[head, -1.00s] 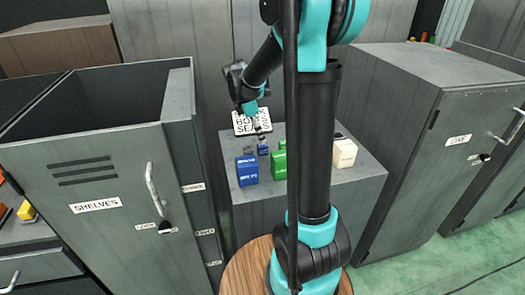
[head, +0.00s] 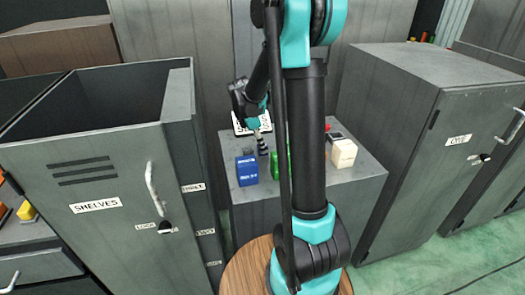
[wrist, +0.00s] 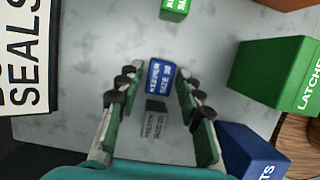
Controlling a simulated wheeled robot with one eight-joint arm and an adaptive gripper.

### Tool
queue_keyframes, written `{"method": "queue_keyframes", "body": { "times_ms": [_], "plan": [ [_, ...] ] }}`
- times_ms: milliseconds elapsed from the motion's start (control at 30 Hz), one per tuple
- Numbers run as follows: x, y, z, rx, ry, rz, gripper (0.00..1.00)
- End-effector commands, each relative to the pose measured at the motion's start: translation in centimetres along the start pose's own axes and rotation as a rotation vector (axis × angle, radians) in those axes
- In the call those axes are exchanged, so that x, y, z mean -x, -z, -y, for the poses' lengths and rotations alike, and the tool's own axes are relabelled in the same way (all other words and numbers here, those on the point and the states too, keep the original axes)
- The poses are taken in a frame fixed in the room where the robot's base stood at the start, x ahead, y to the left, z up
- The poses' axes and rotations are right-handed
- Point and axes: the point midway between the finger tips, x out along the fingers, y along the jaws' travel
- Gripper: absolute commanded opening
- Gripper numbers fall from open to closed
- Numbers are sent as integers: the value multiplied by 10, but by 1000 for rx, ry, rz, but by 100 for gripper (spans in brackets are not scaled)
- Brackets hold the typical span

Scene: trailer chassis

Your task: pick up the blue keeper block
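The blue keeper block (wrist: 160,78), labelled "KEEPER SIZE 30", lies on the grey cabinet top in the wrist view. It sits between and slightly ahead of the fingertips of my gripper (wrist: 156,86). The fingers are spread, with a gap on both sides of the block. A dark grey keeper block (wrist: 155,120) lies nearer, also between the fingers. A small green block (wrist: 174,8) is at the top edge. In the head view my gripper (head: 262,144) points down over the cabinet top and hides the blue keeper block.
A large green "LATCHES" box (wrist: 270,72) and a blue box (wrist: 252,150) stand right of my gripper. A seals sign (wrist: 28,55) is at left. A white box (head: 343,153) stands on the cabinet's right side. A tall shelves cabinet (head: 130,190) is left.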

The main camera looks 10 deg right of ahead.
Motion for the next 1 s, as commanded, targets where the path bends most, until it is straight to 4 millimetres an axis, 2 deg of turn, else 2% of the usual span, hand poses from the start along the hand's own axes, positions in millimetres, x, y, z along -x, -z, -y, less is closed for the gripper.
{"method": "queue_keyframes", "body": {
  "times_ms": [33, 200, 267, 567, 733, 867, 1000],
  "plan": [
    [0, 0, 0, 0, 0, 0, 26],
    [0, 0, 0, 0, 0, 0, 5],
    [0, 0, 0, 0, 0, 0, 0],
    [1, 0, 0, 0, 0, 0, 0],
    [9, -3, 0, 0, 0, 0, 0],
    [24, -8, 0, 0, 0, 0, 0],
    [54, -17, 1, 0, 0, 0, 0]
  ]
}}
